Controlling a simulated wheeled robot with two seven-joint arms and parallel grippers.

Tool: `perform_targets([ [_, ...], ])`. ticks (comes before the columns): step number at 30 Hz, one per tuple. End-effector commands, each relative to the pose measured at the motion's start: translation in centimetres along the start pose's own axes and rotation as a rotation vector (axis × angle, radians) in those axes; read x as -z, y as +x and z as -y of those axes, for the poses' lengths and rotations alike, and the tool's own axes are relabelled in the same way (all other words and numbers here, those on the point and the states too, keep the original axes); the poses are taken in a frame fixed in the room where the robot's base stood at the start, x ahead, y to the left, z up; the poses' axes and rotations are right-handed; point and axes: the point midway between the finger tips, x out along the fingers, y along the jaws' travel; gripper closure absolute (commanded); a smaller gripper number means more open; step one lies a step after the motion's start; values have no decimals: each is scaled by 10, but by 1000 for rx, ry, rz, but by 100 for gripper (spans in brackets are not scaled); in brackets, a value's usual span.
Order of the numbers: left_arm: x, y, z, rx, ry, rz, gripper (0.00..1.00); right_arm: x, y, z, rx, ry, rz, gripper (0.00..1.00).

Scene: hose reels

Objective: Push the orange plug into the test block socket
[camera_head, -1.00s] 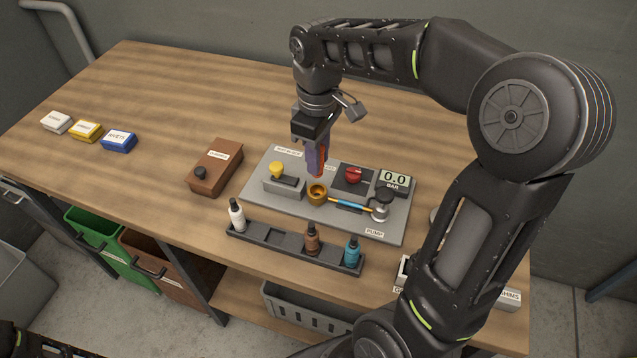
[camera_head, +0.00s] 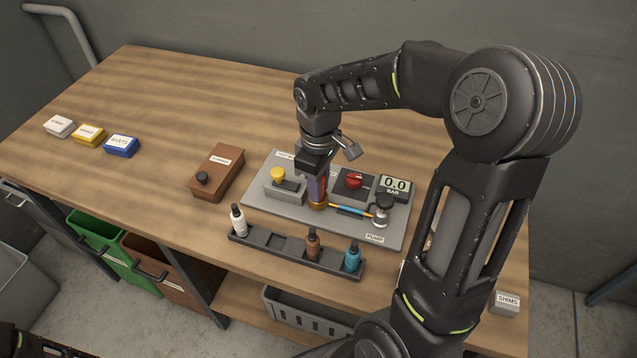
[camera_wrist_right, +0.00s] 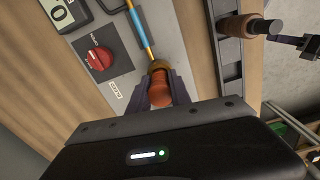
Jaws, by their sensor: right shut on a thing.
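The orange plug (camera_wrist_right: 160,94) is between the two fingers of my right gripper (camera_head: 318,190), which is shut on it. In the right wrist view the fingers (camera_wrist_right: 161,88) flank the plug on both sides. The brass-coloured test block socket (camera_head: 318,206) stands on the grey panel, directly below the gripper. It also shows in the right wrist view (camera_wrist_right: 157,66), right at the plug's far end. The plug's lower end meets the socket mouth; how deep it sits is hidden.
The grey panel (camera_head: 262,206) carries a yellow knob (camera_head: 278,174), a red knob (camera_head: 354,181), a gauge reading 0.0 (camera_head: 395,186) and a blue-and-orange hose (camera_head: 350,210). A bottle rack (camera_head: 275,243) lies in front. The table's left side is mostly clear.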

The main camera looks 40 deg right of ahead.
Motion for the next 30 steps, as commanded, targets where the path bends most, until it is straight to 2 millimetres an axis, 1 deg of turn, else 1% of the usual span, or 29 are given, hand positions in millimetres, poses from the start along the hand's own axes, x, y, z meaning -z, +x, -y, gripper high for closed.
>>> perform_targets([
  [7,0,3,1,-1,0,0,66,0,4,0,0,0,0,100],
  [8,0,3,1,-1,1,-1,66,0,4,0,0,0,0,75],
  [15,0,2,1,-1,1,-1,66,0,3,0,0,0,0,55],
  [16,0,2,1,-1,1,-1,66,0,3,0,0,0,0,54],
  [23,0,2,0,-1,1,-1,66,0,2,0,0,0,0,54],
  [26,0,-2,-1,0,0,0,66,0,-2,0,0,0,-1,54],
  [28,0,1,0,0,0,0,66,1,-5,0,-1,0,-2,54],
  [30,0,2,0,0,0,0,66,1,-13,-1,-2,0,-3,54],
])
